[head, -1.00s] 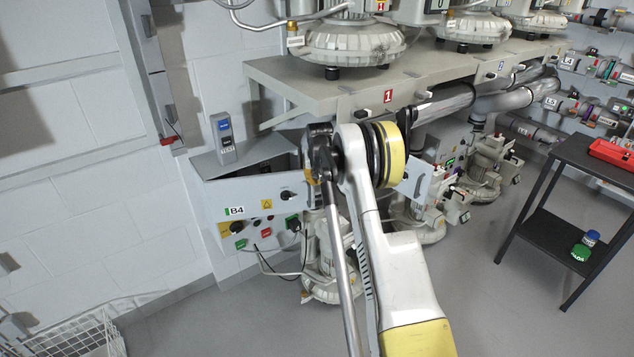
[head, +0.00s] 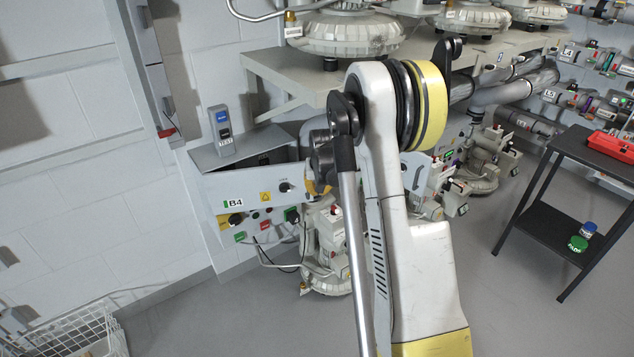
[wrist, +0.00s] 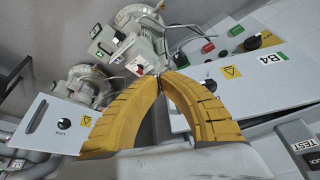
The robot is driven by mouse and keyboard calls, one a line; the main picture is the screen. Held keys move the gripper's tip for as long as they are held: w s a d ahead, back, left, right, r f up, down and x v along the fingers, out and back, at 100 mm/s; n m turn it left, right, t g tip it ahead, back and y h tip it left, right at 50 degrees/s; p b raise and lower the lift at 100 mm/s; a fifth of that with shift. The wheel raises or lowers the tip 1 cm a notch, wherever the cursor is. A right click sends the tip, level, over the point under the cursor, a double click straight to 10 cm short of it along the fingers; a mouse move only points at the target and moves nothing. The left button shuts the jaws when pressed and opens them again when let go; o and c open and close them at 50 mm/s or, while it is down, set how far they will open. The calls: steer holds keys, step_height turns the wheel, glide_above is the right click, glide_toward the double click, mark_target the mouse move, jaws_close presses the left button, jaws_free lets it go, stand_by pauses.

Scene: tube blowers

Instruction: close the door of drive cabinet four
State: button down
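Drive cabinet four, marked B4, hangs on the wall at left in the head view. Its door is a pale panel (head: 251,198) with a B4 label, a yellow triangle and a dark knob. A dark gap shows between the door's top edge and the grey cabinet top (head: 218,158), so the door appears ajar. The door also shows in the wrist view (wrist: 215,88). My gripper (head: 318,188) is at the door's right end, mostly behind my arm. In the wrist view its yellow fingers (wrist: 163,74) meet at the tips, with nothing seen between them. I cannot tell whether they touch the door.
A grey box marked TEST (head: 221,130) stands on the cabinet top. A bench with blowers (head: 344,38) is above and right. Another knobbed panel (wrist: 62,124) lies left in the wrist view. A black table (head: 555,215) stands at right. A wire basket (head: 85,335) is lower left.

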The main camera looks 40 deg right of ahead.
steer(key=s+r+n+t+h+b, duration=0.1)
steer(key=s+r+n+t+b, duration=0.2)
steer(key=t, duration=0.7)
steer(key=d+f+b+x, duration=0.1)
steer(key=b+x, duration=0.1)
steer(key=x, duration=1.1)
steer(key=shift+s+f, duration=0.15)
steer(key=shift+f, duration=0.2)
